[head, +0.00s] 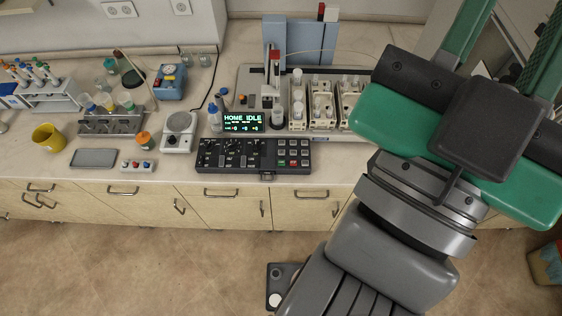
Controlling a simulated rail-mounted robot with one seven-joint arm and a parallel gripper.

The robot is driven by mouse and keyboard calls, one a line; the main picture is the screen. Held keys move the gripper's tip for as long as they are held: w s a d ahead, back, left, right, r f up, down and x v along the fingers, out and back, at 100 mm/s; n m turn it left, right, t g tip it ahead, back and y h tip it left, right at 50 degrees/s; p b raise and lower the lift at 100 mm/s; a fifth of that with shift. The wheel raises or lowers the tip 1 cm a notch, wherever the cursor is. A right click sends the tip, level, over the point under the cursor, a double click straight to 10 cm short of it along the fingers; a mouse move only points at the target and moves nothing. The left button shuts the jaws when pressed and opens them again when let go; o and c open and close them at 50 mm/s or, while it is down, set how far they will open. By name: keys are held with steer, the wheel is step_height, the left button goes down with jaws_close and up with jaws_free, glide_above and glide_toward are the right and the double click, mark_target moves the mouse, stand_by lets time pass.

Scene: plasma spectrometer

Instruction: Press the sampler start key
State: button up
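A black control panel (254,155) lies along the front of the bench. Its right part has a block of small keys: pale ones, a green key (282,163) and red ones near it. Key labels are too small to read, so I cannot tell which is the sampler start key. The display (243,122) behind the panel reads "HOME IDLE" in green. Behind and right stands the sampler with white racks of vials (322,103). My large grey and green arm fills the right side, apart from the panel in the picture. My gripper's fingers do not show.
Left of the panel stand a round white-topped device (179,132), an orange-capped jar (143,138), a small button box (137,166), a grey tray (94,158) and a yellow cup (48,137). Cabinet handles line the bench front. The floor before the bench is clear at left.

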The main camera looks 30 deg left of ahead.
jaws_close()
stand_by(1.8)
